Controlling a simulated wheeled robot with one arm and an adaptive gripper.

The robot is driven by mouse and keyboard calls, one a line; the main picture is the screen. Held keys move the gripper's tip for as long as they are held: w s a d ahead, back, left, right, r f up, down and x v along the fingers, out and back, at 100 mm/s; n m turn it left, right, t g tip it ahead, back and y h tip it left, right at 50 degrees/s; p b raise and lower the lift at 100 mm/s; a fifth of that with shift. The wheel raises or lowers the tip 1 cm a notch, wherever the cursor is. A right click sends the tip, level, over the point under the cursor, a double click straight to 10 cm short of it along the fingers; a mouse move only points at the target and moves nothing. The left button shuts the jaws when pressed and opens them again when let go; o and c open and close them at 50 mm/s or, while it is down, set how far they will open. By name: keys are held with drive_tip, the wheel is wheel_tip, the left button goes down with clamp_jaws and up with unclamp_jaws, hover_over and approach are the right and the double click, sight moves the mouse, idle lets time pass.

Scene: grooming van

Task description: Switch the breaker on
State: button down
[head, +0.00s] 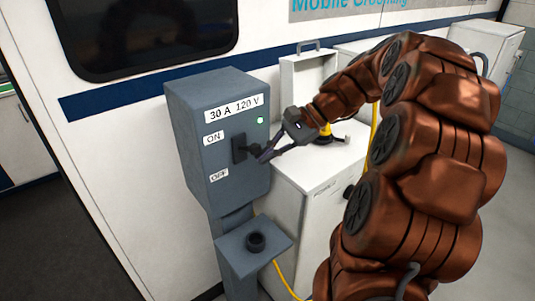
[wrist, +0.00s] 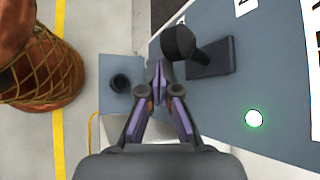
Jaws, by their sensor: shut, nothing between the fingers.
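The grey breaker box (head: 205,140) stands on a post, labelled "30 A 120 V", with ON above and OFF below its black switch. The switch plate (head: 239,149) is on the front face; it also shows in the wrist view (wrist: 212,57). The black lever (wrist: 180,43) sticks out from the plate and leans towards the lower, OFF side in the wrist view. A small green light (head: 260,120) is lit, also in the wrist view (wrist: 254,118). My gripper (head: 262,156) is shut and empty, its tips (wrist: 160,75) close beside the lever. Contact is unclear.
A grey shelf with a black round socket (head: 256,241) juts out below the box. A white cabinet (head: 310,195) stands just right of the box, with a yellow cable (head: 288,280) below. The white van wall (head: 120,150) is behind.

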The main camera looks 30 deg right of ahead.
drive_tip(key=shift+r, duration=0.1)
drive_tip(key=shift+r+p, duration=0.6)
drive_tip(key=shift+r, duration=0.1)
wheel_tip(320, 180, down, 4)
drive_tip(key=d+f+b, duration=0.1)
drive_tip(key=d+b, duration=0.1)
drive_tip(key=d+r, duration=0.7)
drive_tip(key=r, duration=0.1)
drive_tip(key=shift+w+r, duration=0.2)
drive_tip(key=shift+w, duration=0.15)
drive_tip(key=shift+s, duration=0.1)
idle(0.7)
